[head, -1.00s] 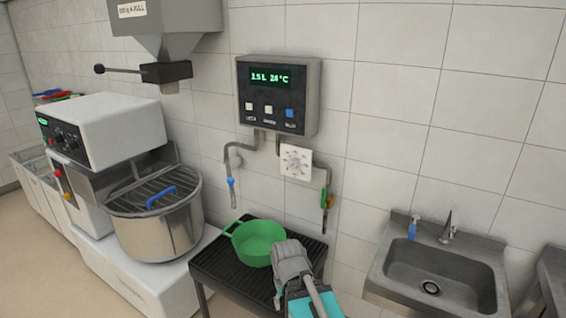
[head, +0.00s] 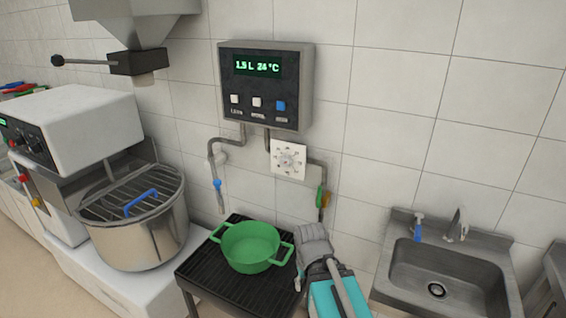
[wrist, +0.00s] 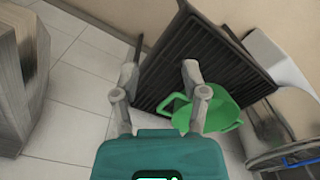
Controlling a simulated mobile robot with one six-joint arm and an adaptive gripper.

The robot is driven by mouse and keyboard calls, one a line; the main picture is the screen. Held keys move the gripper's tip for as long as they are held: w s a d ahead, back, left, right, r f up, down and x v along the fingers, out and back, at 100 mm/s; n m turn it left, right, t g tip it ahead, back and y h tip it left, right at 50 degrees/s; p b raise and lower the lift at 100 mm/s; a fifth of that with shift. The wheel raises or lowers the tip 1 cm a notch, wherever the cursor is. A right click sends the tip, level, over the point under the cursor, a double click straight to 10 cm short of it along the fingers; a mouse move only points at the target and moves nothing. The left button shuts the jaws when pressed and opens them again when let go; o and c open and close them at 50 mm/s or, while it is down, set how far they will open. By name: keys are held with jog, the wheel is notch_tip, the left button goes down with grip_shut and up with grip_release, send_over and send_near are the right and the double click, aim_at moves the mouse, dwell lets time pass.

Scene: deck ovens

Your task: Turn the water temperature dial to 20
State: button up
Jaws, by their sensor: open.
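The water temperature dial (head: 289,159) is a white square plate with a round knob and marks around it. It is on the tiled wall below the control box (head: 265,85), whose green display (head: 257,66) reads 1.5 L 24 °C. The marks on the dial are too small to read. My arm shows in the head view at the lower middle, below the dial and apart from it. My gripper (wrist: 157,95) is open and empty in the wrist view, with its two fingers spread. The dial is not in the wrist view.
A green pot (head: 250,250) stands on a black slatted stand (head: 196,272) beside my arm. Pipes with a blue tap (head: 217,185) and a green-handled valve (head: 321,196) hang below the box. A mixer (head: 140,225) is at left, a steel sink (head: 440,270) at right.

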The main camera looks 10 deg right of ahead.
jog(key=o, duration=0.5)
jog(key=shift+w+d, duration=0.15)
jog(key=shift+w, duration=0.1)
jog(key=w+d+r+m+t+h+b, duration=0.1)
jog(key=w+d+m+t+h, duration=0.3)
jog(key=w, duration=0.7)
jog(key=m+t+h+b, duration=0.3)
jog(key=t+h, duration=0.4)
jog(key=t, duration=0.4)
send_near(283, 163)
jog(key=v, duration=0.3)
jog(key=shift+w+d+r, duration=0.1)
jog(key=shift+r, duration=0.3)
jog(key=shift+w+d, duration=0.1)
jog(key=shift+d, duration=0.05)
jog(key=x, duration=1.3)
jog(key=shift+w+d+f, duration=0.15)
jog(key=shift+w+f, duration=0.05)
jog(key=shift+f, duration=0.15)
